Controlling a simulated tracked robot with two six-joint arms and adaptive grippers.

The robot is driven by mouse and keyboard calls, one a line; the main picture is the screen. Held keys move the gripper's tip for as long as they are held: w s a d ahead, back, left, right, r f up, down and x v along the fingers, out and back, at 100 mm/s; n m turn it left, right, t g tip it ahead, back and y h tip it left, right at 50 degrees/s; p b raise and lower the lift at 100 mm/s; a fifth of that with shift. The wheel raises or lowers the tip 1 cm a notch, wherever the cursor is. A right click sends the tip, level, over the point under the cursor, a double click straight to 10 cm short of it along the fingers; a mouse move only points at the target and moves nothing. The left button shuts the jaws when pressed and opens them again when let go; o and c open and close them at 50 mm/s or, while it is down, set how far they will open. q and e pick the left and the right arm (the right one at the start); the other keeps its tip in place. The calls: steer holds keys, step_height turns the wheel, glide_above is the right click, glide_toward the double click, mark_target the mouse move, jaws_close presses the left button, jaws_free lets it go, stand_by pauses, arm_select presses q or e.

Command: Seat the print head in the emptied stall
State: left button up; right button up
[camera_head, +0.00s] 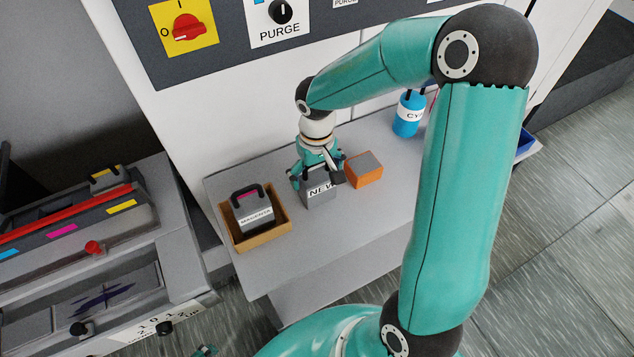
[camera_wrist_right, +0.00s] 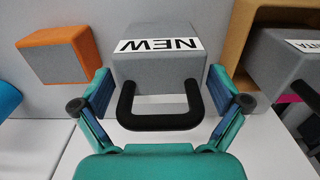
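The new print head is a grey block with a white "NEW" label (camera_head: 319,191) and a black loop handle. It stands on the grey shelf. My right gripper (camera_head: 316,172) is over it from above. In the right wrist view the open fingers (camera_wrist_right: 162,95) are either side of its black handle (camera_wrist_right: 160,122), with gaps. The carriage at the left has cyan, magenta (camera_head: 62,231) and yellow labels. A handled head (camera_head: 105,179) sits behind the yellow label. No head shows behind the magenta label. A small teal piece (camera_head: 205,351) at the bottom edge may be my left gripper.
A tan tray (camera_head: 279,220) holds the magenta head (camera_head: 255,217), left of the new head. An orange block (camera_head: 363,170) is close on its right. A cyan bottle (camera_head: 408,115) stands further back. A red bar (camera_head: 60,214) and red knob (camera_head: 94,247) are on the carriage. The shelf front is clear.

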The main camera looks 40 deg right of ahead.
steer(key=c, duration=1)
steer(key=shift+c, duration=0.3)
steer(key=shift+r, duration=0.15)
